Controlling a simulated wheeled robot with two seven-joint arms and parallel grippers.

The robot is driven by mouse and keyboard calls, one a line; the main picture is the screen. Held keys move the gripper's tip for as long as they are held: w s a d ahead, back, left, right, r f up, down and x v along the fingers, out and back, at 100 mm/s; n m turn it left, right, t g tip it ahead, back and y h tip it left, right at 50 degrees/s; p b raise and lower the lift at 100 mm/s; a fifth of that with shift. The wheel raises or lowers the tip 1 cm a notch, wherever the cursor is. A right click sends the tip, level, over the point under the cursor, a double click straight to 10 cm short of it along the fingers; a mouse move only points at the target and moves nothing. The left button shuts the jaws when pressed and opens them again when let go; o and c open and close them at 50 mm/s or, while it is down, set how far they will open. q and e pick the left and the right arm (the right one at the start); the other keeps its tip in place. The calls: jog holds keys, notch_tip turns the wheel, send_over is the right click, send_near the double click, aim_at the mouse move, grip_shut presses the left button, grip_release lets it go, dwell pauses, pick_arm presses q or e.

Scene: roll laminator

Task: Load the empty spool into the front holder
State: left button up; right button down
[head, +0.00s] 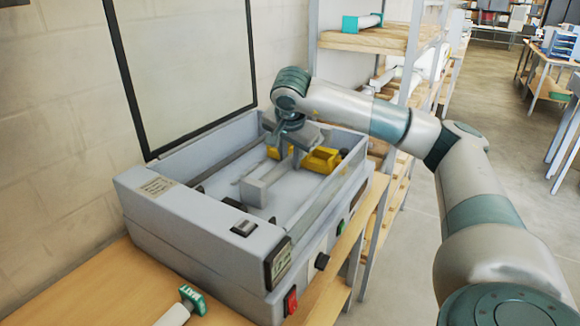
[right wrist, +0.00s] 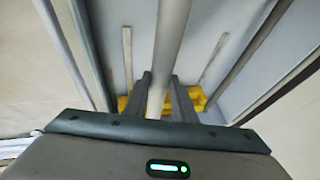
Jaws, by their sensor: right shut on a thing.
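My right gripper (head: 291,160) reaches down into the open laminator (head: 190,215). In the right wrist view the gripper (right wrist: 161,95) is shut on a plain pale grey rod (right wrist: 171,35), which looks like the empty spool's core. The rod runs between the two fingers and out of the top of that view. Its far end is hidden by the gripper body. A yellow part (head: 322,159) lies inside the laminator beside the fingers. It also shows behind the fingers in the right wrist view (right wrist: 197,98). I cannot tell which fitting is the front holder. My left gripper is out of view.
The raised lid (head: 185,70) stands at the laminator's back left. A roll with a green MATT end (head: 193,299) lies on the wooden table (head: 90,285). A shelf rack (head: 365,40) stands close behind. The laminator's side walls closely bound its bay.

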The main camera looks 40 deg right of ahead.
jog(key=shift+f, duration=0.1)
jog(key=shift+f+p, duration=0.95)
jog(key=shift+f, duration=1.05)
jog(key=shift+f+b, duration=0.35)
jog(key=shift+b, duration=0.1)
jog(key=shift+f, duration=0.25)
jog(key=c, duration=1.5)
grip_release()
